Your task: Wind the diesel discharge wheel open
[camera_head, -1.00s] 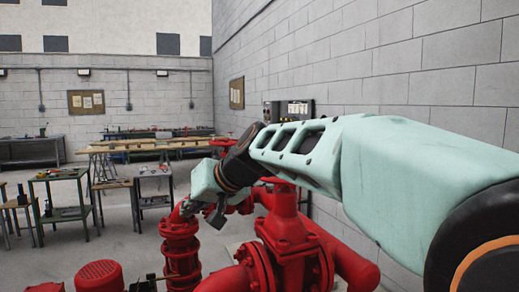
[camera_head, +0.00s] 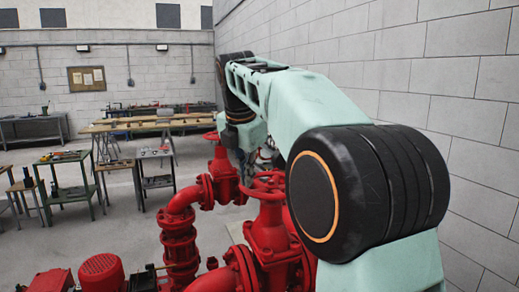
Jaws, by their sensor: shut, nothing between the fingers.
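Two red handwheels show on the red pipework. The nearer handwheel (camera_head: 264,187) tops the large valve (camera_head: 272,235) at centre. The farther handwheel (camera_head: 211,136) sits on a valve behind and to the left. I cannot tell from the picture which is the diesel discharge wheel. My gripper (camera_head: 248,172) hangs below my wrist, pointing down, close behind the nearer handwheel's far rim. It looks narrow and shut, with nothing held. Its tips are small and partly hidden, so I cannot tell whether they touch the wheel.
A red vertical pipe fitting (camera_head: 180,250) stands left of the valve, and a red motor (camera_head: 102,272) is at the lower left. A grey block wall (camera_head: 470,80) runs along the right. Workbenches (camera_head: 62,156) stand farther back, with open floor before them.

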